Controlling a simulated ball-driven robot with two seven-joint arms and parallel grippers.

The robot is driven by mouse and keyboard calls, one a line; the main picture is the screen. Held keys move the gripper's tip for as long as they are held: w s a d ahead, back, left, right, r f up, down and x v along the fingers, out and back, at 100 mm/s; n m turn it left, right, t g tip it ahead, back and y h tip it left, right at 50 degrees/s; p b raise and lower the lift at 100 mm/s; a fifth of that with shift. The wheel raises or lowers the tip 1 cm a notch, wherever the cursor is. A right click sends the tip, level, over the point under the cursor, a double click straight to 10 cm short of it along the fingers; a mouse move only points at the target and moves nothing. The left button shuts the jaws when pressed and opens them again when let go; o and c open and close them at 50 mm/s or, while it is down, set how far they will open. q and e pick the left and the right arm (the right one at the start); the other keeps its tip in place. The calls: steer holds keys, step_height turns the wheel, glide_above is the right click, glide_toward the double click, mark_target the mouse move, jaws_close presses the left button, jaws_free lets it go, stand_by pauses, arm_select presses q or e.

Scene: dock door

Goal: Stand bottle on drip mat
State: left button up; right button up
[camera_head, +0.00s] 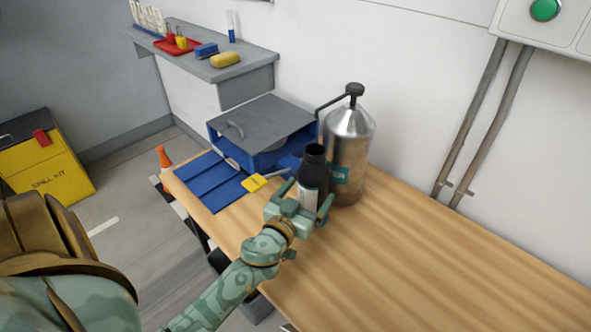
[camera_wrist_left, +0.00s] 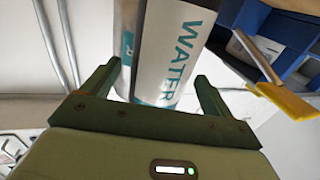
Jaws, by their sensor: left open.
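A dark bottle (camera_head: 315,170) with a black neck and a white label stands upright on the wooden table, close in front of a steel canister. My left gripper (camera_head: 309,190) is open, with one finger on each side of the bottle's lower part; its base is hidden by the gripper. In the left wrist view the bottle (camera_wrist_left: 178,55) shows its white "WATER" label between the open fingers (camera_wrist_left: 155,92); I cannot tell whether they touch it. A flat blue ribbed panel (camera_head: 208,184) lies at the table's left end; I cannot tell if it is the drip mat. My right gripper is not in view.
The steel pump canister (camera_head: 348,150) stands right behind the bottle. A blue box with a grey lid (camera_head: 262,122) is behind, and a yellow-headed tool (camera_head: 254,183) lies in front of it. The table's right part (camera_head: 430,260) is clear. A wall shelf (camera_head: 246,72) holds small items.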

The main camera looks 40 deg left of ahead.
arm_select(q)
steer(key=s+d+b, duration=0.1)
steer(key=s, duration=0.6)
steer(key=shift+s+d, duration=0.2)
